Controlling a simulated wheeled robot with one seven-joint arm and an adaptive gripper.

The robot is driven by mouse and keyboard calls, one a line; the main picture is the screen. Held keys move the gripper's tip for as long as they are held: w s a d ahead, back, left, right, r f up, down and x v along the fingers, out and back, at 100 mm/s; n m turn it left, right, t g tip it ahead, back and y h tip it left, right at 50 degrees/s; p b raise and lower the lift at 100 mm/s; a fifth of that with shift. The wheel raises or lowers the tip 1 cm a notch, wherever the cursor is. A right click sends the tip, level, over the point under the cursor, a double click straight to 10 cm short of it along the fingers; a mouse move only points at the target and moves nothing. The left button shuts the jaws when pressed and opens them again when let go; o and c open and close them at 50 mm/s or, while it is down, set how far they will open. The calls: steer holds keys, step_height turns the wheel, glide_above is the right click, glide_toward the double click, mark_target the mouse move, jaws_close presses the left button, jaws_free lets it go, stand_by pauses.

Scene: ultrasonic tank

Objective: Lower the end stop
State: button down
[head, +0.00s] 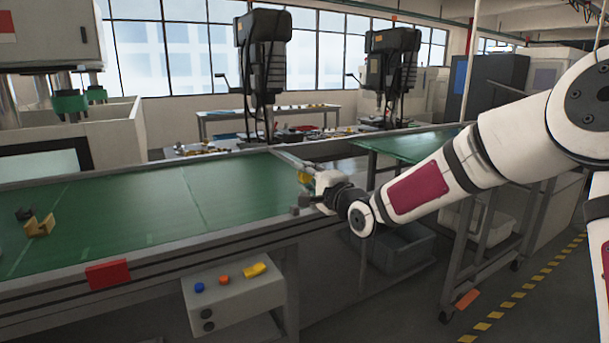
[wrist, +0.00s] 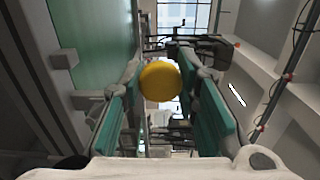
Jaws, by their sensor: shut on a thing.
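The end stop shows in the head view as a thin grey bar (head: 288,159) across the right end of the green conveyor belt (head: 140,205). It looks raised above the belt, but its exact angle is hard to tell. A yellow round knob (wrist: 160,81) sits between the green-padded fingers of my gripper (wrist: 162,100) in the wrist view. In the head view my gripper (head: 308,183) is at the belt's right end, with a small yellow patch beside the fingers. It is shut on the knob. The knob's join to the bar is hidden.
A second green belt (head: 415,144) lies to the right, beyond a gap. A grey bin (head: 400,252) stands below the gap. A control box (head: 232,298) with coloured buttons is at the front. Yellow and black parts (head: 38,225) lie on the belt's far left.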

steer(key=shift+w+d+r, duration=0.3)
steer(key=shift+w+d, duration=0.05)
steer(key=shift+d, duration=0.1)
steer(key=c, duration=1.3)
jaws_free()
steer(key=shift+c, duration=0.2)
steer(key=shift+o, duration=0.5)
steer(key=shift+w+f, duration=0.1)
steer(key=shift+f, duration=0.05)
steer(key=v, duration=1.2)
steer(key=shift+a, duration=0.15)
